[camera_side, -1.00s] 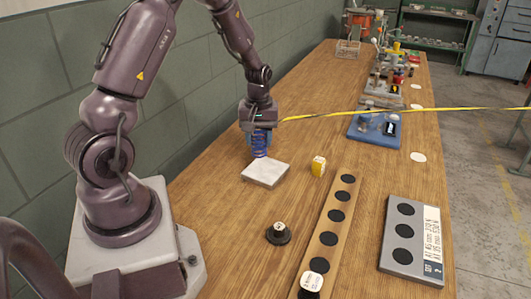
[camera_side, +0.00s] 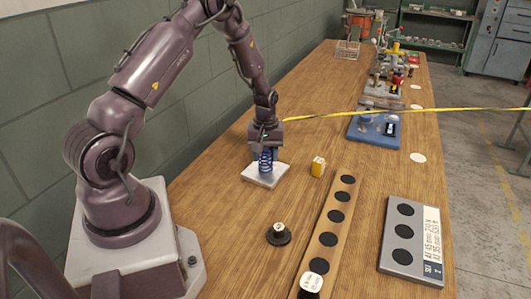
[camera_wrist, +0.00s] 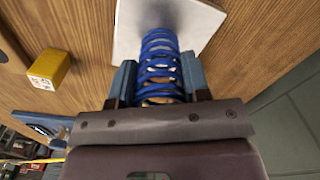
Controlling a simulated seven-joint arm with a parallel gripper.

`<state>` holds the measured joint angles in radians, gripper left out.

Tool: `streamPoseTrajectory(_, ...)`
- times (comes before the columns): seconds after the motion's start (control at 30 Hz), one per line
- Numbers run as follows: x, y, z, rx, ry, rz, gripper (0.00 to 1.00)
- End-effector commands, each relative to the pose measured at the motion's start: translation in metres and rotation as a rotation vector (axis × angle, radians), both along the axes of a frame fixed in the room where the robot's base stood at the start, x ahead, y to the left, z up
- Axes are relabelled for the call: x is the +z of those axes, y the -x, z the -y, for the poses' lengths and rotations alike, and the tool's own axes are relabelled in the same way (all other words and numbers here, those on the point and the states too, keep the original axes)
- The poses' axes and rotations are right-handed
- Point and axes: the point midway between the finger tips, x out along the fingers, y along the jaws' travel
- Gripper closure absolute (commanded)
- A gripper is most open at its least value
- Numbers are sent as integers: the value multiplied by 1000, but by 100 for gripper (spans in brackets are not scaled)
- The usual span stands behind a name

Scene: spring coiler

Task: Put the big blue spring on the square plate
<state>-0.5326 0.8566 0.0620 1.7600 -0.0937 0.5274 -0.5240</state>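The big blue spring (camera_side: 266,160) is held upright in my gripper (camera_side: 266,154), over the square plate. In the wrist view the blue spring (camera_wrist: 160,62) sits between the two blue-grey fingers of my gripper (camera_wrist: 158,80), which close on its sides. The square plate (camera_side: 253,177) is pale and lies flat on the bench; it also shows in the wrist view (camera_wrist: 195,20) behind the spring. The spring's lower end is at or just above the plate; I cannot tell whether it touches.
A yellow block (camera_side: 318,167) stands just right of the plate. A black weight with a white top (camera_side: 279,234), a wooden strip with black discs (camera_side: 328,239) and a grey board (camera_side: 403,259) lie nearer. A yellow-black band (camera_side: 420,110) crosses behind. A blue fixture (camera_side: 372,133) stands farther back.

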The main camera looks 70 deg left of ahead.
Motion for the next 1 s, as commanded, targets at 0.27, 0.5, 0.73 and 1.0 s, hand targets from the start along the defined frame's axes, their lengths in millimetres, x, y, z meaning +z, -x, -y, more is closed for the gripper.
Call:
streamPoseTrajectory(0.27, 0, 0, 0, 0, 0, 0, 31)
streamPoseTrajectory(0.5, 10, -1, 0, -1, -1, 2, 31)
streamPoseTrajectory(0.73, 55, -1, -1, 0, -3, 5, 31)
streamPoseTrajectory(1.0, 106, -1, 0, -1, -2, 3, 31)
